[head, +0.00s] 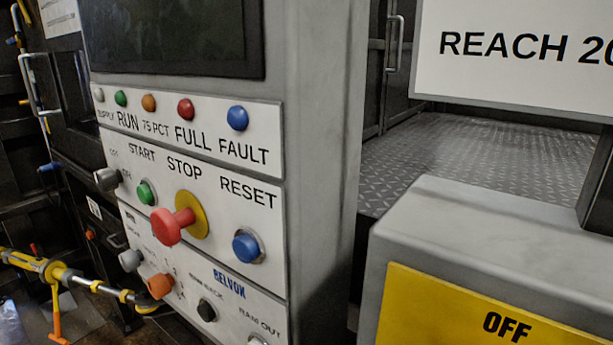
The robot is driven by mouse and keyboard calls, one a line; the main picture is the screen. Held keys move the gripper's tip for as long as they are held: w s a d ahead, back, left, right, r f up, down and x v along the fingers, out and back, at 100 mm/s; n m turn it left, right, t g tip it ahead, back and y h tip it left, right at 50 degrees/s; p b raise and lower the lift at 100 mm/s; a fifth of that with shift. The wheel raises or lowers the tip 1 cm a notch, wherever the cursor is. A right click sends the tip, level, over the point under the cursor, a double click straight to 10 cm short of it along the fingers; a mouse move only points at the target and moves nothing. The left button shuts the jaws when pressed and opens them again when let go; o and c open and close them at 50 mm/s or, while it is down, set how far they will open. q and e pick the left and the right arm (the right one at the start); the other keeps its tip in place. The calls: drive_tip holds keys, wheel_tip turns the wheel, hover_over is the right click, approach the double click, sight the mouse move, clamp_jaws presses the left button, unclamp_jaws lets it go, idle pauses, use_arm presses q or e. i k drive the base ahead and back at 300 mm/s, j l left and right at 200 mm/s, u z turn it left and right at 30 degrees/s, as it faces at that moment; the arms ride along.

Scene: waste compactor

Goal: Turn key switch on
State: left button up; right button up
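The control panel (225,175) on a grey cabinet fills the left middle of the head view, seen at a slant. A grey knob (107,179) sticks out at its left edge, left of the green START button (146,193), with small partly hidden lettering beside it. A second grey knob (130,260) sits lower left, next to an orange knob (158,286). I cannot tell for sure which one is the key switch, and no key shape or switch position is clear. Neither gripper is in view.
A red mushroom STOP button (170,226) stands out from the panel, with a blue RESET button (247,246) to its right. A grey housing with a yellow OFF plate (470,315) stands at right.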

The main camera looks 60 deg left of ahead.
sight(107, 179)
drive_tip(key=u, duration=0.45)
drive_tip(key=k+u, duration=0.1)
drive_tip(key=u, duration=0.75)
drive_tip(key=k+u, duration=0.1)
drive_tip(key=u, duration=0.35)
drive_tip(key=j+u, duration=0.1)
drive_tip(key=u, duration=0.3)
